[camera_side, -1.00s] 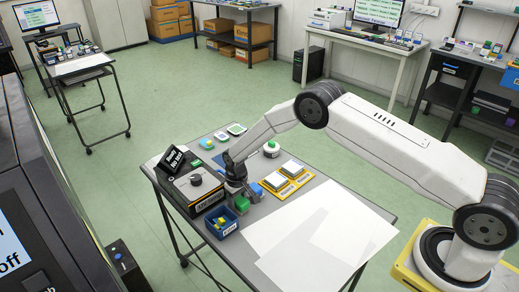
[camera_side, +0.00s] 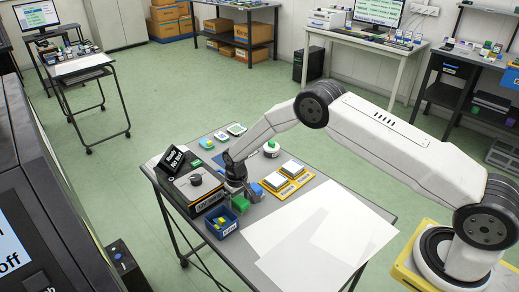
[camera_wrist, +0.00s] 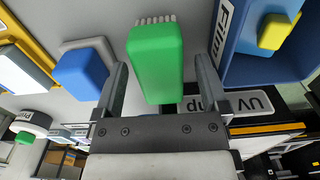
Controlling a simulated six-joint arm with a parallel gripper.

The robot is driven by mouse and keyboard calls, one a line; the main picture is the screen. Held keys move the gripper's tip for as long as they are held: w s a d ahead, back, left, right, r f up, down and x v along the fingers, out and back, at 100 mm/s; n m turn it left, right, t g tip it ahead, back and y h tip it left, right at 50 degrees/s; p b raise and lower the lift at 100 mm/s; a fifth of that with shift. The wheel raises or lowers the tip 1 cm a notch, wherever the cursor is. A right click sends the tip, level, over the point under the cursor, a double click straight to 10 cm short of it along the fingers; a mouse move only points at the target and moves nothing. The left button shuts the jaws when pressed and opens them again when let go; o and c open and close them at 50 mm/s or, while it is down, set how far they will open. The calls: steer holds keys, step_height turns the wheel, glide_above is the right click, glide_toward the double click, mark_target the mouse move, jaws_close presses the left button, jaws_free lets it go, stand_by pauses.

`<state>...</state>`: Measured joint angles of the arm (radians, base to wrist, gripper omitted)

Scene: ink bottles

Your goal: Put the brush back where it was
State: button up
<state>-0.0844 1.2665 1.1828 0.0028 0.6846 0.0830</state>
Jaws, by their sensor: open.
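The brush is a green block (camera_wrist: 157,65) with a row of short white bristles at its far end. In the wrist view it lies between the two fingers of my gripper (camera_wrist: 161,72), with a narrow gap visible on each side. The fingers are open and do not appear shut on it. In the side view, the green brush (camera_side: 242,203) shows on the grey table beside my gripper (camera_side: 236,191). Its near end is close to the gripper's body in the wrist view, and whether it touches the table is hard to tell.
A blue block (camera_wrist: 80,73) on a grey pad is left of the brush. A blue bin (camera_wrist: 232,62) holding a yellow block is close on the right. A black box with a UV lamp label (camera_wrist: 228,103) is nearby. White sheets (camera_side: 315,232) cover the table's right part.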

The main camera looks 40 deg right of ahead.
mark_target(239, 199)
step_height(239, 199, up, 12)
stand_by(0.6)
stand_by(0.5)
steer(key=s+d+r, duration=0.1)
steer(key=s+r, duration=0.2)
steer(key=s, duration=0.6)
steer(key=s+d+r+t, duration=0.1)
steer(key=s+r, duration=0.3)
steer(key=s, duration=0.5)
steer(key=s+d+r+t, duration=0.1)
steer(key=s+d+r, duration=0.1)
steer(key=s, duration=0.7)
steer(key=shift+d+r, duration=0.35)
steer(key=shift+r, duration=0.55)
